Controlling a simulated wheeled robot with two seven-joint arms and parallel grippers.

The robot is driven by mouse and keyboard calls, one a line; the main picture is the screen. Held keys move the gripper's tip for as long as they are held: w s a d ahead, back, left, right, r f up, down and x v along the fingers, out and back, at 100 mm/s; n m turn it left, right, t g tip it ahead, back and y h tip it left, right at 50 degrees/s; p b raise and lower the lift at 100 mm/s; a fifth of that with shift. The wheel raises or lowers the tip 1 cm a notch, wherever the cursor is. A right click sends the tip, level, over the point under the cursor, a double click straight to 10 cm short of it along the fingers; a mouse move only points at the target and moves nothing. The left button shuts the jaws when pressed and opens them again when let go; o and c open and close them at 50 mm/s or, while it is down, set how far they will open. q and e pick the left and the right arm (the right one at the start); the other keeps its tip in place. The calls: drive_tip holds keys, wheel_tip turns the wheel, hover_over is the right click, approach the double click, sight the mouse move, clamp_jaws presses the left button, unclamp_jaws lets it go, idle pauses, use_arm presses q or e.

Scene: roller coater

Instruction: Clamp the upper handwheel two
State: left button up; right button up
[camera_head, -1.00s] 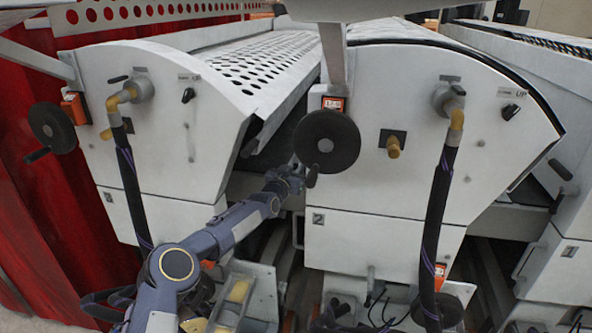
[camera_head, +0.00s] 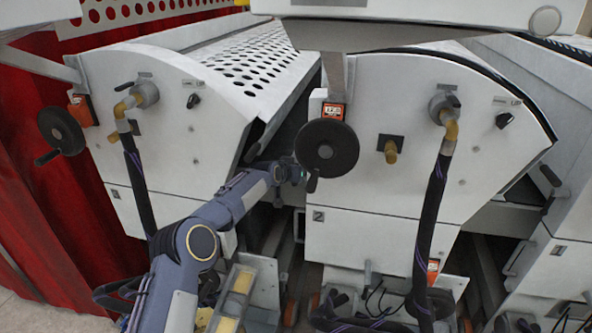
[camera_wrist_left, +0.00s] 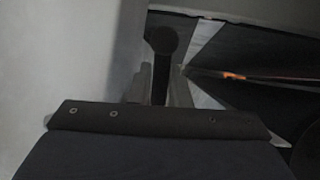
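The upper handwheel of unit two (camera_head: 327,147) is a black disc on the white panel marked 2. Its black crank handle (camera_head: 312,182) hangs at the lower left of the disc. My left gripper (camera_head: 300,172) is just left of this handle, below the wheel's left edge. In the left wrist view the dark round-ended handle (camera_wrist_left: 162,58) stands between my left gripper's fingers (camera_wrist_left: 160,88). The fingers look apart, with narrow gaps beside the handle; I see no clear contact. My right gripper is not in view.
Another handwheel (camera_head: 61,131) is on the left unit's panel. Hoses (camera_head: 431,215) hang in front of the panels. A brass fitting (camera_head: 391,150) juts out right of the wheel. A dark gap (camera_head: 287,140) lies between the two units.

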use_arm(q)
drive_tip(key=o, duration=0.3)
drive_tip(key=shift+s+a+r+b, duration=0.2)
drive_tip(key=shift+s+r+b, duration=0.05)
drive_tip(key=shift+s+b, duration=0.2)
drive_tip(key=b+v, duration=0.2)
drive_tip(key=v, duration=0.4)
drive_tip(key=shift+s+r, duration=0.2)
drive_tip(key=shift+s, duration=0.05)
drive_tip(key=shift+a, duration=0.15)
